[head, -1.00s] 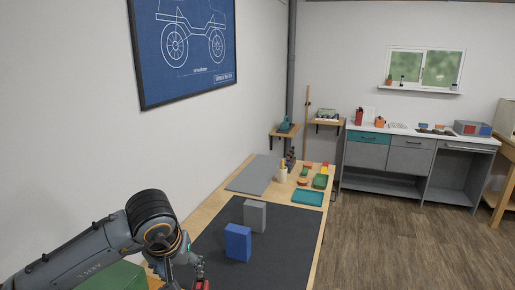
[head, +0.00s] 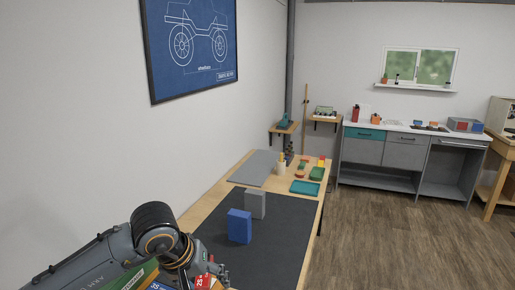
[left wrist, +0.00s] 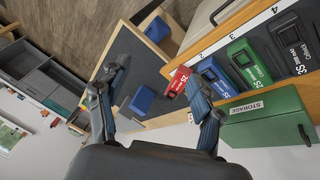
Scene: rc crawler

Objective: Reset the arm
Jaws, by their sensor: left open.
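My left gripper (head: 215,272) is at the lower left of the head view, near the dark mat's lower-left corner. In the left wrist view its two fingers (left wrist: 155,76) are spread apart with nothing between them. My left arm comes in from the lower left corner. A red pack marked 2S (head: 203,282) shows just below the gripper; it also shows in the left wrist view (left wrist: 178,80), close to the right finger. My right gripper is not in view.
A blue block (head: 239,226) and a grey block (head: 255,204) stand on the dark mat (head: 280,240) of the workbench. Blue (left wrist: 215,78), green (left wrist: 249,63) and black packs sit along a numbered wooden strip, beside a green storage box (left wrist: 262,120). Trays lie farther back.

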